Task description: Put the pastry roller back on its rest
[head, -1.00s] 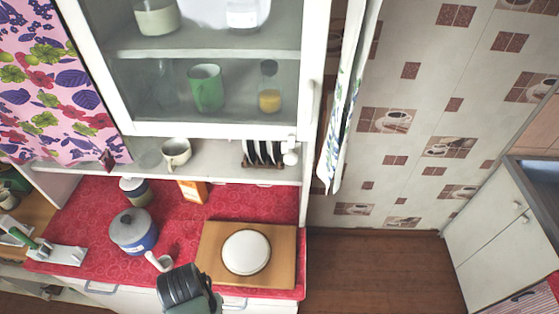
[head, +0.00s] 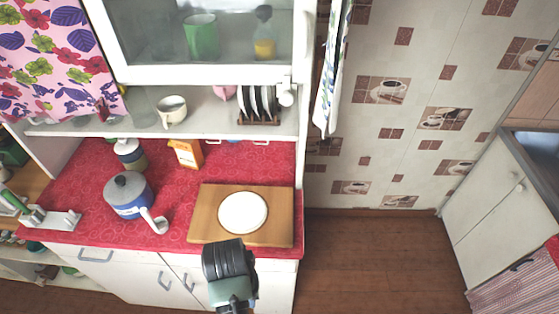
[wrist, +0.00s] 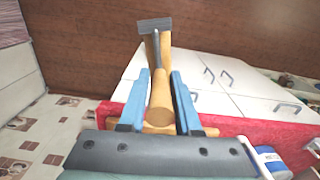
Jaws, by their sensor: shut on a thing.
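My gripper (wrist: 158,104) shows two blue fingers shut on the pastry roller, in the wrist view. The pastry roller (wrist: 160,95) has a wooden handle between the fingers, a thin grey shank and a wider wooden and grey head beyond the fingertips. In the head view my wrist is in front of the counter's front edge, and it hides the fingers and the roller. A white stand (head: 62,221) with an upright part sits at the counter's left end, a green-handled thing beside it. It may be the rest, but I cannot tell for sure.
The red counter (head: 90,205) holds a wooden board (head: 270,235) with a round white thing (head: 243,212), a blue-and-white pot (head: 128,195), a white ladle-like thing (head: 153,220), a jar (head: 130,154) and an orange box (head: 186,153). A shelf hangs above. Floor (head: 370,250) at right is clear.

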